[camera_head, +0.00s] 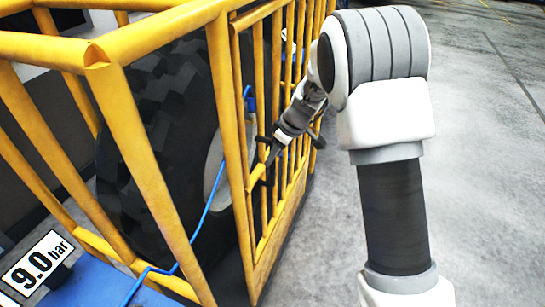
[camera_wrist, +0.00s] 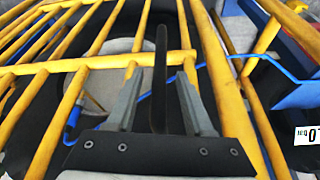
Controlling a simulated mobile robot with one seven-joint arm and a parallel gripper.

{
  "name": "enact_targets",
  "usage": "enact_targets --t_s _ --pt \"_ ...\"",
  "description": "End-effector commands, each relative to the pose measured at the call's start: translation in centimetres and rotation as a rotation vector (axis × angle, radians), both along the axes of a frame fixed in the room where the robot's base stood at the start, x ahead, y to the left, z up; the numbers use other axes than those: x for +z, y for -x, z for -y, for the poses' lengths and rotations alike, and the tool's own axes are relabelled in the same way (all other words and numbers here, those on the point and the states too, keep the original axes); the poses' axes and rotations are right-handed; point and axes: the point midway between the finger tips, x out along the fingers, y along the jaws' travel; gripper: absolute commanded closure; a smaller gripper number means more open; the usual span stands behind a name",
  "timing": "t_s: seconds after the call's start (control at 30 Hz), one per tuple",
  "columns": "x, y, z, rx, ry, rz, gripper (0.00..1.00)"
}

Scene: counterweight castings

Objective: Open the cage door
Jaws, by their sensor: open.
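The cage door (camera_head: 254,190) is a panel of yellow bars on the side of the yellow cage. It looks roughly in line with that side; I cannot tell whether it is latched. My gripper (camera_head: 272,152) is at the door's bars, near its front edge. In the wrist view my gripper (camera_wrist: 158,95) is open, its two grey fingers on either side of a dark upright bar (camera_wrist: 161,50), which looks like a handle. I see no clear contact with it. The yellow bars (camera_wrist: 72,100) lie behind the fingers. My arm hides part of the far side.
A large black tyre (camera_head: 160,120) stands inside the cage. A blue hose (camera_head: 208,205) runs through the bars to a blue unit with a 9.0 bar display (camera_head: 38,268) at lower left. The grey floor (camera_head: 490,150) right of the cage is clear.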

Motion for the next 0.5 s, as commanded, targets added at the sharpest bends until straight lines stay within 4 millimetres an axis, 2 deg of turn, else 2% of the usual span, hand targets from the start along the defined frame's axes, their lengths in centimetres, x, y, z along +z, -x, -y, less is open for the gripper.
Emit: enact_targets --t_s 0.2,0.5 --pt "-1.8 -0.4 -0.7 0.001 0.0 0.0 0.48" --pt "-2.0 -0.5 -0.7 0.001 0.0 0.002 0.48"
